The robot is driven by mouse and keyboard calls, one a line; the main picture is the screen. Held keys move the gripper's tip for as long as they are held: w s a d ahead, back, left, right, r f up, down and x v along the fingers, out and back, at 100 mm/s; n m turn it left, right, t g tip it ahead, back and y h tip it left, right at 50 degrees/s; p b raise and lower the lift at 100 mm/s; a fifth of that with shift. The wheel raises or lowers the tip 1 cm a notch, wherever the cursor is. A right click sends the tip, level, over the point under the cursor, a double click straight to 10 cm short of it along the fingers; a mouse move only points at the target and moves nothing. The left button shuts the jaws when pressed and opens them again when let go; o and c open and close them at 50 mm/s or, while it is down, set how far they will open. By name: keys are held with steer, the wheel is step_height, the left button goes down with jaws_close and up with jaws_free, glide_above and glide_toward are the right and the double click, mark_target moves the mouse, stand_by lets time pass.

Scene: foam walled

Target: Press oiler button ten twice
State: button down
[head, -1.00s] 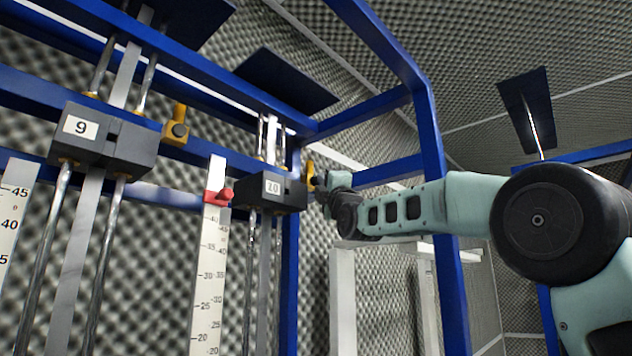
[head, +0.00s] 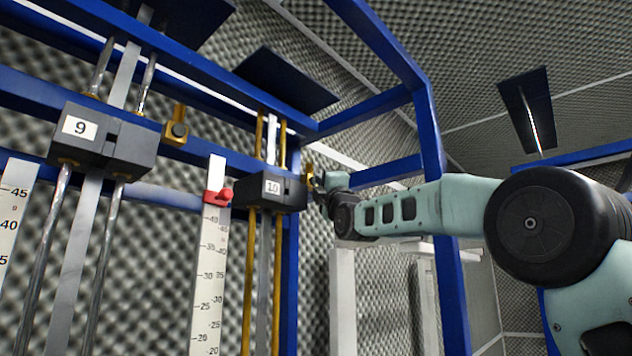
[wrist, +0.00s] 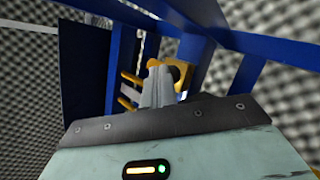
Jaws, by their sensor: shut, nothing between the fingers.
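The block labelled 10 (head: 270,190) sits on two golden rods (head: 248,290) in the head view. The yellow oiler bracket (head: 309,172) of station ten is just right of this block, its button largely hidden by the end of my arm. In the wrist view, my gripper (wrist: 158,68) is shut and empty. Its fingertips are at the yellow button and bracket (wrist: 182,74), overlapping them; I cannot tell whether they touch.
The block labelled 9 (head: 103,140), on silver rods, has its own yellow oiler bracket (head: 177,128) to its right. A ruler (head: 210,285) with a red pointer (head: 218,196) stands between the stations. Blue frame beams (head: 432,150) rise close to my arm.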

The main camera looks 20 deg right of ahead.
steer(key=shift+s+d+b, duration=0.3)
steer(key=shift+s+b, duration=0.45)
steer(key=s+b, duration=0.1)
steer(key=s+d+b, duration=0.1)
steer(key=s, duration=0.1)
steer(key=s+d+b, duration=0.1)
steer(key=shift+s+b, duration=0.3)
steer(key=shift+s, duration=0.05)
stand_by(2.4)
